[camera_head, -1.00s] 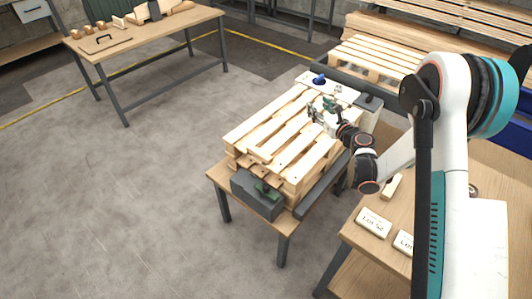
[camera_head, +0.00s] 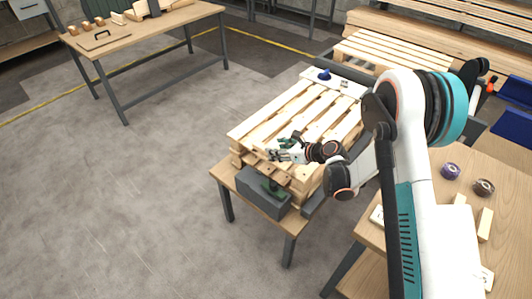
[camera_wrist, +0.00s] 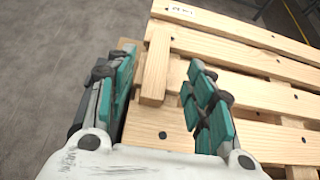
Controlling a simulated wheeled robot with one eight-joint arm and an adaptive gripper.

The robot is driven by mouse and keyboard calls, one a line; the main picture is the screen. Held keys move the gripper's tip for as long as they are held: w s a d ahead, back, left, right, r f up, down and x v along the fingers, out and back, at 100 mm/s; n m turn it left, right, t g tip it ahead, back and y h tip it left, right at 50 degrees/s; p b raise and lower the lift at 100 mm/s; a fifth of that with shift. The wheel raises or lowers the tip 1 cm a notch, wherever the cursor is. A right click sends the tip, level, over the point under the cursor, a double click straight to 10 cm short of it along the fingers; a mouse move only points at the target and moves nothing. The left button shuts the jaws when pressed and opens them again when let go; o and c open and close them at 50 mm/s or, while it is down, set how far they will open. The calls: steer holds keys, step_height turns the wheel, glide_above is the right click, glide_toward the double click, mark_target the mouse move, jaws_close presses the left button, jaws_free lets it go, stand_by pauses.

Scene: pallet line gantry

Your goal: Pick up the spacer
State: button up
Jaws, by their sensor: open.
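A short, pale wooden block that looks like the spacer (camera_wrist: 155,66) shows in the wrist view, across the end of the pallet boards. It appears between my two fingertips in the picture, and I cannot tell how far below them it is. My gripper (camera_wrist: 162,72) is open, with a teal finger on either side and nothing held. In the head view my gripper (camera_head: 276,153) is over the near left corner of the pallet stack (camera_head: 290,120) and hides part of that edge.
A grey box with a green part (camera_head: 265,190) is at the near end of the pallet table. A blue object (camera_head: 323,75) is at the far end. A side table (camera_head: 470,190) with blocks and rolls stands at right. Open floor lies left.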

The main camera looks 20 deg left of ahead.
mark_target(258, 146)
steer(key=shift+f+b+x, duration=0.2)
steer(key=shift+b+x, duration=1.1)
steer(key=shift+x, duration=1.4)
steer(key=shift+s, duration=0.25)
steer(key=c, duration=1.1)
